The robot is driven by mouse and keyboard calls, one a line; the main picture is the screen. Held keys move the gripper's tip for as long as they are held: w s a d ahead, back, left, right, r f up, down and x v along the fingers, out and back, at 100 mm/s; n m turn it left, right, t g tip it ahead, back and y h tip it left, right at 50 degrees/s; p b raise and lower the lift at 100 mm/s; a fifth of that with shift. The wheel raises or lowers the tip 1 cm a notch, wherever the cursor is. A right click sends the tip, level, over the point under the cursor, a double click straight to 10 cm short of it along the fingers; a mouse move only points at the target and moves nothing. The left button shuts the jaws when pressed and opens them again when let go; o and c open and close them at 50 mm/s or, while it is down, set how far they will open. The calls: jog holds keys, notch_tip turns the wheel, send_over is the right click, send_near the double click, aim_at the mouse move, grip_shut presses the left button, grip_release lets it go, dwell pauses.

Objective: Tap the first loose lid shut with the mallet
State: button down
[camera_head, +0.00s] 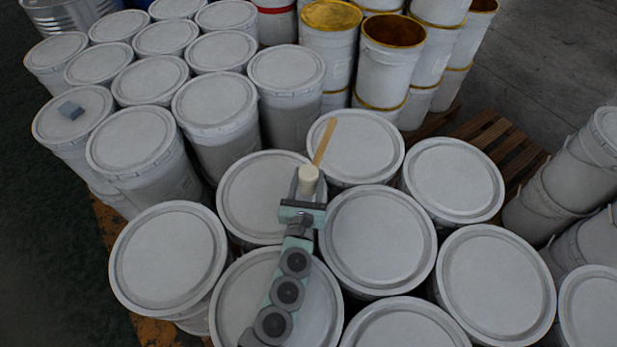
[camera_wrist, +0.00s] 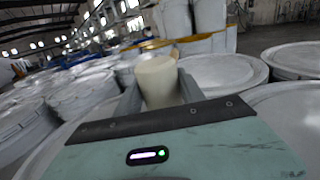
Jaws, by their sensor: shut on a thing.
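My gripper (camera_head: 305,184) is shut on a pale cream cylinder, which looks like the mallet (camera_head: 309,173). The cylinder also shows between the fingers in the wrist view (camera_wrist: 157,80). A flat wooden strip (camera_head: 325,140) runs up from beside it, over a lid. I cannot tell whether the strip is the mallet's handle. All these lids look seated; I cannot tell which is loose.
Drums with yellow-stained rims (camera_head: 393,32) stand at the back. Wooden pallet slats (camera_head: 490,130) show at the right. Drums stand close together around my arm, with bare floor (camera_head: 545,50) at the upper right.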

aim_at(309, 171)
jog(key=shift+f, duration=0.55)
jog(key=shift+r, duration=0.1)
notch_tip(309, 171, up, 5)
jog(key=p, duration=0.3)
jog(key=shift+p, duration=0.4)
jog(key=shift+f, duration=0.2)
jog(key=shift+f, duration=0.1)
notch_tip(309, 171, down, 6)
jog(key=b, duration=0.6)
jog(key=shift+r, duration=0.2)
notch_tip(309, 171, up, 7)
jog(key=p, duration=0.6)
jog(key=shift+f, duration=0.15)
